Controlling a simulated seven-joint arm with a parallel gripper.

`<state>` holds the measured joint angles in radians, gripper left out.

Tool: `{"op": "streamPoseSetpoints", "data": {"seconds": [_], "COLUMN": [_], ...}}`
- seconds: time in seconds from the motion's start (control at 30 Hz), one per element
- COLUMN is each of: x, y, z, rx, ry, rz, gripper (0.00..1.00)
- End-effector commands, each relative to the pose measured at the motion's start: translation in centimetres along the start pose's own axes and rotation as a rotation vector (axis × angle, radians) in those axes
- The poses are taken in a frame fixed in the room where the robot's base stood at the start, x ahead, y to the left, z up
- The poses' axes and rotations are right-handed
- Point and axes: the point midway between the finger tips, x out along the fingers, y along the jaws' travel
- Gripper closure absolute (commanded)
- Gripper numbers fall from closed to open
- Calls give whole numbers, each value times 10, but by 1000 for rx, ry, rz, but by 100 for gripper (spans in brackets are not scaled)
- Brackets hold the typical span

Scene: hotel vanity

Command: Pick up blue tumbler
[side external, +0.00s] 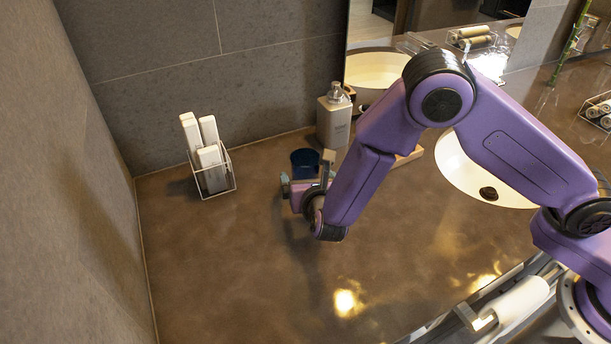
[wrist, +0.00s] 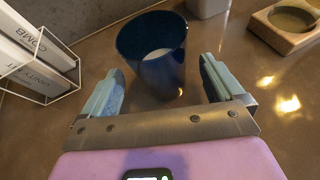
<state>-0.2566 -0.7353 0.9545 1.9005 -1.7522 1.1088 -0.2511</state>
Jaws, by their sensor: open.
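The blue tumbler (side external: 304,163) stands upright on the brown counter near the back wall. In the wrist view the tumbler (wrist: 152,56) is dark blue and open at the top, with a pale patch inside. My gripper (wrist: 162,80) is open, with one light-blue finger to the left of the tumbler's lower part and one to its right. The tumbler is at or just beyond the fingertips, and gaps show on both sides. In the side view my gripper (side external: 305,185) is low at the counter, just in front of the tumbler, and hides its lower part.
A wire holder (side external: 232,186) with white boxes stands left of the tumbler; it also shows in the wrist view (wrist: 78,72). A soap dispenser (side external: 334,118) stands behind right. A wooden dish (wrist: 290,36) lies to the right. The counter's front left is clear.

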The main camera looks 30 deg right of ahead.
Motion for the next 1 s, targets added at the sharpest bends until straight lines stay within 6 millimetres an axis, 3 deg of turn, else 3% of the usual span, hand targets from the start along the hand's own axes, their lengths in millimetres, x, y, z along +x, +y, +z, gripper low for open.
{"op": "streamPoseSetpoints", "data": {"seconds": [0.23,0.53,0.57,0.7,0.77,1.0], "x": [33,38,38,38,38,38], "y": [-1,-1,-1,-1,-1,0], "z": [-1,-1,-1,-1,-1,0], "rx": [1,0,0,0,0,1], "ry": [0,0,0,0,0,-1], "rz": [-3,-1,-1,-1,-1,0], "gripper": [5,5,9,54,71,71]}}
